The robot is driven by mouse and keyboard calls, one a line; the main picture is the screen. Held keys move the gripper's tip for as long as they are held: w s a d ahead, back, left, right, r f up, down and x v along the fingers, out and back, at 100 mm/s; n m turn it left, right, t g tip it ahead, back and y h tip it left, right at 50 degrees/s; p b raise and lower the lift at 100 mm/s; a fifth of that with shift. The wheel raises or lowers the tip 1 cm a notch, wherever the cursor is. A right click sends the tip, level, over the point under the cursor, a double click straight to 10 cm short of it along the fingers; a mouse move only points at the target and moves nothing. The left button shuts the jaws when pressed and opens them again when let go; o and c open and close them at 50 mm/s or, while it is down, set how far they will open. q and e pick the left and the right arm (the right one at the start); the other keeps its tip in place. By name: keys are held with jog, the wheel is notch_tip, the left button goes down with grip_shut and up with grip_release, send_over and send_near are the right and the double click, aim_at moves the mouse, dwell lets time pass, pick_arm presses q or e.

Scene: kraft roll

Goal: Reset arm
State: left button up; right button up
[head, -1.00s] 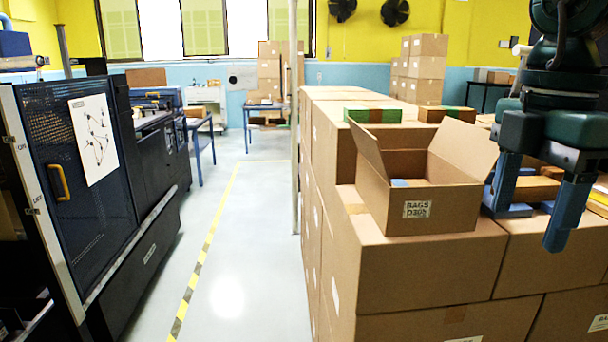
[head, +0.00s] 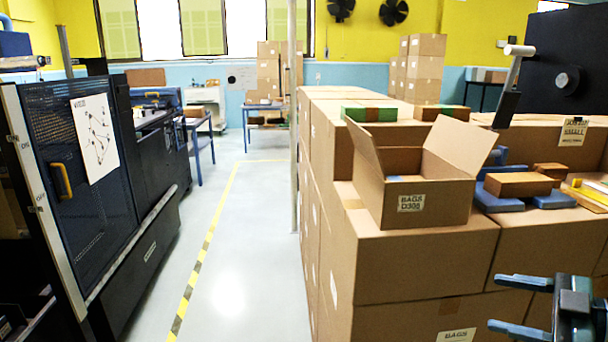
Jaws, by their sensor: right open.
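My right gripper (head: 508,305) is at the lower right of the head view, in front of the stacked cartons. Its two blue fingers are spread apart with nothing between them. My left gripper is not in view. An open cardboard box (head: 425,208) labelled as bags stands on the near carton stack (head: 420,262), with its flaps up. Something blue shows inside it, but most of its contents are hidden. The right gripper is below and to the right of this box, apart from it.
Blue pieces and a small brown block (head: 518,184) lie right of the open box. A black machine with a lever (head: 512,75) stands at the far right. A dark machine (head: 85,190) lines the left. The aisle floor (head: 235,250) between is clear.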

jog(key=s+a+f+m+t+h, duration=0.1)
jog(key=s+f+m+t+h, duration=0.15)
jog(key=f, duration=0.45)
jog(key=s+a+f+m+t+h, duration=0.1)
jog(key=s+f+m+h, duration=0.2)
jog(key=f, duration=0.4)
jog(key=s+a+f+m+t+h, duration=0.1)
jog(key=a+f+m+h, duration=0.1)
jog(key=f+m, duration=0.45)
jog(key=s+a+f+g, duration=0.2)
jog(key=s+a+f, duration=0.2)
jog(key=a+f, duration=0.1)
jog(key=s+a+f+g+h, duration=0.1)
jog(key=s+a+f, duration=0.3)
jog(key=a, duration=0.4)
jog(key=shift+s+a+f+m+g, duration=0.3)
jog(key=shift+f+m+g, duration=0.1)
jog(key=shift+f, duration=0.1)
